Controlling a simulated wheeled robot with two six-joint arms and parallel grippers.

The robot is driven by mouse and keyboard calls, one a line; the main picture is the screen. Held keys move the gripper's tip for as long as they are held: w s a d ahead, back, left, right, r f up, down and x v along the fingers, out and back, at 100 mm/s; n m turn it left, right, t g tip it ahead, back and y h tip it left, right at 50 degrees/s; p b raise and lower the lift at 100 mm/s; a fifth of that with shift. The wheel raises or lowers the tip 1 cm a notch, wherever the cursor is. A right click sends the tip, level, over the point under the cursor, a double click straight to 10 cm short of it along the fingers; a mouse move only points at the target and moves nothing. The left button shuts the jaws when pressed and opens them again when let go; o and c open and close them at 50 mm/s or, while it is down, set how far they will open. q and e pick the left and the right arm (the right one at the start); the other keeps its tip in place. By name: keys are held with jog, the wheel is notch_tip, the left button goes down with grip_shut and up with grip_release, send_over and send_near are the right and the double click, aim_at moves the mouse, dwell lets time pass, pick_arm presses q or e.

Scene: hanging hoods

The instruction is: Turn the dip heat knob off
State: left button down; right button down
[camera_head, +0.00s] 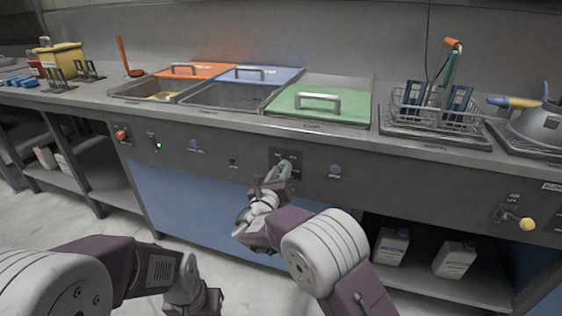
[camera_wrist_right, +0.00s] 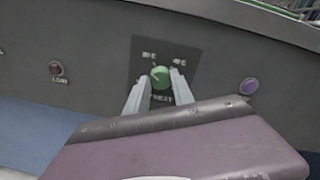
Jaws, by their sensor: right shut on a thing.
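The dip heat knob is a green knob (camera_head: 284,163) on a dark square plate (camera_head: 295,156) on the front panel, below the green lid. In the right wrist view the green knob (camera_wrist_right: 160,76) sits between the two fingertips, on the dark plate with small labels around it. My right gripper (camera_head: 278,172) reaches up to the panel, shut on the knob; it also shows in the right wrist view (camera_wrist_right: 161,82). The labels are too small to read surely. My left gripper (camera_head: 195,300) is low at the bottom left, away from the panel, and its fingers do not show clearly.
A purple button (camera_head: 335,171) is right of the knob plate, and a small red light (camera_head: 233,161) is left of it. The green lid (camera_head: 322,105) covers a basin above. White bottles (camera_head: 391,246) stand on the lower right shelf. A yellow-knobbed valve (camera_head: 527,223) is far right.

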jog(key=n+p, duration=0.2)
jog(key=p, duration=0.2)
jog(key=n+p, duration=0.3)
jog(key=p, duration=0.1)
jog(key=n+p, duration=0.3)
jog(key=shift+a+r+p, duration=0.1)
jog(key=shift+r+p, duration=0.15)
jog(key=shift+p, duration=0.15)
jog(key=shift+f+n+g+p, duration=0.15)
jog(key=shift+n+g+p, duration=0.15)
jog(key=shift+n+p, duration=0.8)
jog(key=shift+f+n+p, duration=0.15)
jog(key=shift+n+p, duration=0.5)
jog(key=shift+n, duration=0.15)
jog(key=c, duration=1.1)
grip_release()
jog(key=shift+h, duration=0.4)
jog(key=p+v, duration=0.2)
jog(key=v, duration=0.7)
